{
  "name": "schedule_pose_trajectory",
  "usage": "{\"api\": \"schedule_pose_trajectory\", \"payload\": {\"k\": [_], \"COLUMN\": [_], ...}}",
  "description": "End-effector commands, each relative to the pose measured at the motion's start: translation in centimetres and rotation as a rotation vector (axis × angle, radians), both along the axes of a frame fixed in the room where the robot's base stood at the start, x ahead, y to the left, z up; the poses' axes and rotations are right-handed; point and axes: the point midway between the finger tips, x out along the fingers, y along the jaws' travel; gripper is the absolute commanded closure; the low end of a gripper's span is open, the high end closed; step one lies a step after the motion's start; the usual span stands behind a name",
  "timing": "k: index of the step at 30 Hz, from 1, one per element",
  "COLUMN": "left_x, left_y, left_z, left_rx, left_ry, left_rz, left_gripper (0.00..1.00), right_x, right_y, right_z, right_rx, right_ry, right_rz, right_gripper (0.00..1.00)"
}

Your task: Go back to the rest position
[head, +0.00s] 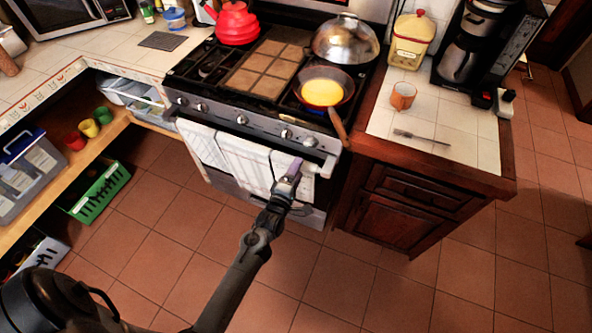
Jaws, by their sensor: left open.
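My left arm reaches from the bottom left up to the oven front. My left gripper (290,180) is open in front of the oven (255,128) handle, beside the hanging striped towels (243,160). A small purple patch shows at its tip; I cannot tell whether it is part of the gripper. Whether the fingers touch the handle or a towel is unclear. My right gripper is not in view.
On the stove are a red kettle (236,24), a pan (343,96) with yellow contents and a domed lid (345,40). Tiled floor (400,290) lies clear below.

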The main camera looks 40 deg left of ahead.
Motion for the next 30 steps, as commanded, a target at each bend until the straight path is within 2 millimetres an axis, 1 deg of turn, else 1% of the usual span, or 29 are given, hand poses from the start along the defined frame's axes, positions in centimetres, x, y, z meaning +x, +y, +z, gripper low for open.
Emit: {"api": "schedule_pose_trajectory", "payload": {"k": [7, 10, 13, 15, 17, 18, 20, 26, 29, 30], "left_x": [-0.1, -0.8, -2.3, -4.0, -5.3, -6.2, -7.5, -12.0, -14.8, -16.0], "left_y": [0.0, 0.1, 0.5, 0.5, 0.3, 0.0, -1.0, -5.6, -8.1, -8.9], "left_z": [-0.1, -1.0, -2.7, -4.0, -3.7, -3.2, -2.5, -1.3, -0.6, -0.2], "left_rx": [0.0, 0.002, 0.017, 0.044, 0.083, 0.111, 0.161, 0.451, 0.621, 0.693], "left_ry": [0.002, 0.019, 0.056, 0.087, 0.091, 0.1, 0.149, 0.444, 0.601, 0.662], "left_rz": [0.0, 0.0, -0.005, -0.026, -0.053, -0.078, -0.131, -0.342, -0.474, -0.533], "left_gripper": [0.25, 0.25, 0.25, 0.25, 0.25, 0.25, 0.25, 0.25, 0.25, 0.25], "right_x": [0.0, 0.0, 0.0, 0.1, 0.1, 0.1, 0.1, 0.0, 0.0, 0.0], "right_y": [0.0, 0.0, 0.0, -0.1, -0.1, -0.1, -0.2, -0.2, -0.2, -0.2], "right_z": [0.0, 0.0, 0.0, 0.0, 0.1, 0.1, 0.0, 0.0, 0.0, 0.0], "right_rx": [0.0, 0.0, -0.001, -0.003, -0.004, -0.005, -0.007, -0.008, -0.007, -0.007], "right_ry": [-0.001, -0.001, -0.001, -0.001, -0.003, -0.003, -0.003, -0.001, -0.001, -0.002], "right_rz": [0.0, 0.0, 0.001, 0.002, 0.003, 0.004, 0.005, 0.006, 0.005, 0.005], "right_gripper": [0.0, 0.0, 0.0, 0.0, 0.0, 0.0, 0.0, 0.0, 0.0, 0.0]}}
